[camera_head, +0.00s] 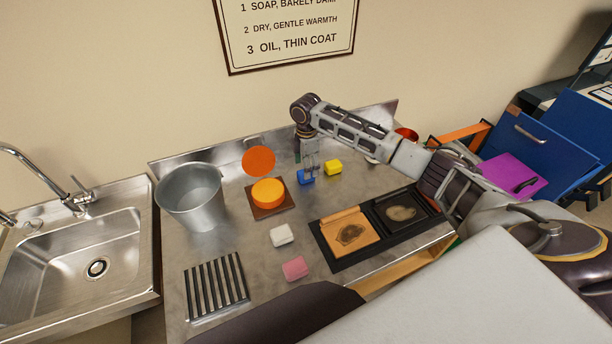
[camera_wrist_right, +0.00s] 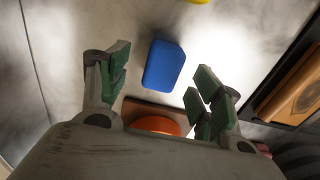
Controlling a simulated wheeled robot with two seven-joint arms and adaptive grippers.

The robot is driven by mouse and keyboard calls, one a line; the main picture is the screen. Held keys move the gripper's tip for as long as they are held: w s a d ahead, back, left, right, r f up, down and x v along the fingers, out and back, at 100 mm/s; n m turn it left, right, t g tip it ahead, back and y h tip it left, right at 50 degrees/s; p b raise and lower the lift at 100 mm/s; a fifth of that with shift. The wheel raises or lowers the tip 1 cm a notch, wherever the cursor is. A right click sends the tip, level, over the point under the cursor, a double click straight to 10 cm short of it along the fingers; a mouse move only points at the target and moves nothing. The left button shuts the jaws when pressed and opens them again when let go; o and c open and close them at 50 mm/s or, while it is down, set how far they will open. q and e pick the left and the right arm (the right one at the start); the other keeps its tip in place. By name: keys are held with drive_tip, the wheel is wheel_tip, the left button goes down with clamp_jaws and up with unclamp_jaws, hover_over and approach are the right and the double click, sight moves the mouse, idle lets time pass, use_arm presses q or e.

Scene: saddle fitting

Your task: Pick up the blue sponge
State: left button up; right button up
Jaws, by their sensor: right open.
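The blue sponge (camera_head: 306,178) lies on the steel counter (camera_head: 252,255), beside the yellow sponge (camera_head: 333,167). My right gripper (camera_head: 311,172) points down over the blue sponge and partly covers it in the head view. In the right wrist view the blue sponge (camera_wrist_right: 164,65) shows whole, in the gap between the spread green-padded fingers of my right gripper (camera_wrist_right: 161,82) and a little ahead of them. The fingers are open and nothing is between the pads; I cannot tell the exact height above the sponge. My left gripper is not in view.
An orange round block on a brown board (camera_head: 267,210) sits left of the sponge, with a metal bucket (camera_head: 192,196) farther left. White (camera_head: 281,235) and pink (camera_head: 295,269) sponges, a black rack (camera_head: 216,284) and a dark two-panel tray (camera_head: 327,246) lie nearer.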

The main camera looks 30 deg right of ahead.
drive_tip(key=shift+s+a+f, duration=0.1)
drive_tip(key=shift+f, duration=0.85)
drive_tip(key=shift+s+a+f, duration=0.1)
drive_tip(key=shift+f, duration=0.85)
drive_tip(key=c, duration=1)
drive_tip(key=shift+r, duration=0.2)
drive_tip(key=shift+c, duration=0.2)
drive_tip(key=shift+r, duration=4.85)
drive_tip(key=o, duration=0.3)
drive_tip(key=shift+c, duration=1.4)
